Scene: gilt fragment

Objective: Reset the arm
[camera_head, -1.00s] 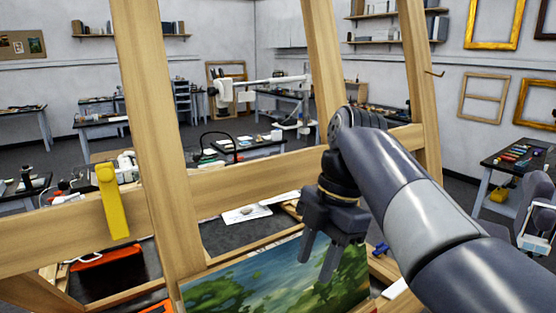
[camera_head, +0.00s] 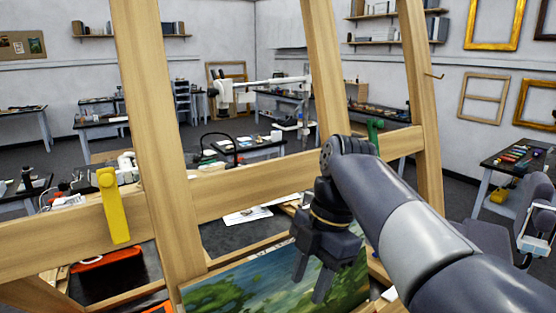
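My arm (camera_head: 410,225) reaches in from the lower right, bent at the elbow. My gripper (camera_head: 312,278) hangs down from it, its two dark fingers apart with nothing seen between them. The fingers show in front of a landscape painting (camera_head: 225,293) with green trees and blue water; whether they touch it I cannot tell. The painting leans low on a wooden easel frame (camera_head: 160,150).
A yellow clamp (camera_head: 114,205) sits on the easel's crossbar at the left, and a green piece (camera_head: 375,131) shows on the right. Wooden uprights stand close around my arm. Behind are worktables, a white jointed-arm device (camera_head: 240,91) and wall frames.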

